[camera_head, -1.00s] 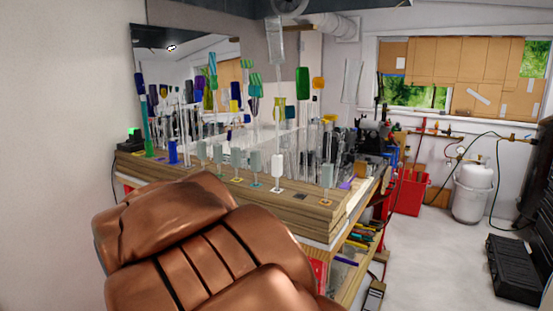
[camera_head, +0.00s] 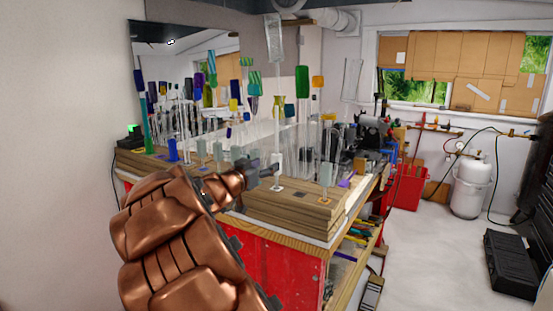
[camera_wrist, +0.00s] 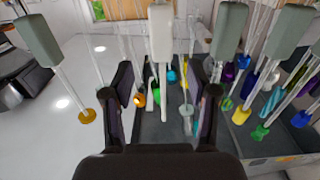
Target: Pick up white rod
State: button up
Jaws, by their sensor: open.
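The white rod (camera_head: 277,164) stands upright at the front edge of the wooden rack, with a white block top and a thin clear stem. In the wrist view, its white top (camera_wrist: 161,30) is in the upper middle, and its stem runs down between my fingers in the picture. My gripper (camera_head: 268,172) is open and empty, just left of the white rod in the head view. In the wrist view, my gripper (camera_wrist: 163,98) has a finger on each side of the stem. I cannot tell how deep the stem sits between the fingers.
Grey-topped rods stand close on both sides, one to the right (camera_head: 326,174) and one to the left (camera_head: 218,151). Many coloured glass rods crowd the wooden rack (camera_head: 290,208) behind. A red cabinet (camera_head: 270,262) is below.

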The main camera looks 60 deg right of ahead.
aim_at(274, 159)
jog(key=shift+w+d+r+p, duration=0.15)
jog(key=shift+d+p, duration=0.55)
jog(key=shift+d, duration=1.55)
jog(key=shift+w+d+p, duration=0.1)
jog(key=shift+d+p, duration=0.3)
jog(key=shift+d, duration=1)
jog(key=shift+c, duration=0.3)
grip_shut()
